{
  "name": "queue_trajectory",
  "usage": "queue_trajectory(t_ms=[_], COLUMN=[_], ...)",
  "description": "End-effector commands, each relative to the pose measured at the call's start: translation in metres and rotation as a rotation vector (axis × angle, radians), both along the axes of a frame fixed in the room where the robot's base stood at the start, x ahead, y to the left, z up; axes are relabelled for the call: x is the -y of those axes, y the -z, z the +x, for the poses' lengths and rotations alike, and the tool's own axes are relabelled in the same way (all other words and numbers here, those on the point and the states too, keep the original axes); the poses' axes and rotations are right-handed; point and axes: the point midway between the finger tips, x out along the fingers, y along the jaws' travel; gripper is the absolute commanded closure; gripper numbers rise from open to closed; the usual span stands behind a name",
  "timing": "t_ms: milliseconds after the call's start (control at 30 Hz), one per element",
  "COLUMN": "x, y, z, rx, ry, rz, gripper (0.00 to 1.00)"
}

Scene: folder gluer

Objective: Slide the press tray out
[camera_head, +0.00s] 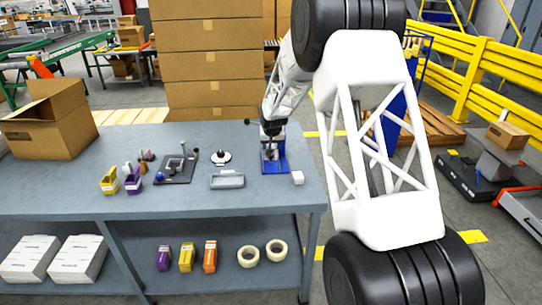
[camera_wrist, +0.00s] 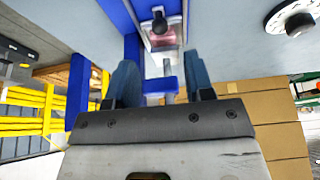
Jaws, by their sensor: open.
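The blue press (camera_head: 274,162) stands at the right end of the grey table, and my arm reaches down to it from behind. A blue bar (camera_wrist: 159,85) on a pale metal piece, which looks like the press tray's handle, lies between the fingers of my gripper (camera_wrist: 161,85). My gripper is open, with a finger on each side of the bar; I cannot tell whether either touches it. Beyond the bar are a pinkish recess and a black knob (camera_wrist: 160,22). In the head view, my gripper (camera_head: 270,130) partly hides the press.
A small white block (camera_head: 298,178) and a grey tray (camera_head: 227,181) are close to the press on the table (camera_head: 225,140). A round white dial-like piece (camera_head: 220,157) sits left of it. Stacked cartons (camera_head: 208,65) stand behind the table.

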Motion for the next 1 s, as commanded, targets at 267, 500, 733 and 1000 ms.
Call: queue_trajectory(t_ms=[267, 500, 733, 1000], x=[0.000, 0.000, 0.000, 0.000], y=[0.000, 0.007, 0.026, 0.050], z=[0.000, 0.003, 0.010, 0.021], rx=[0.000, -0.001, -0.002, -0.001], ry=[0.000, 0.000, 0.000, 0.000], rz=[0.000, 0.000, 0.000, 0.000], gripper=[0.52, 0.52, 0.52, 0.52])
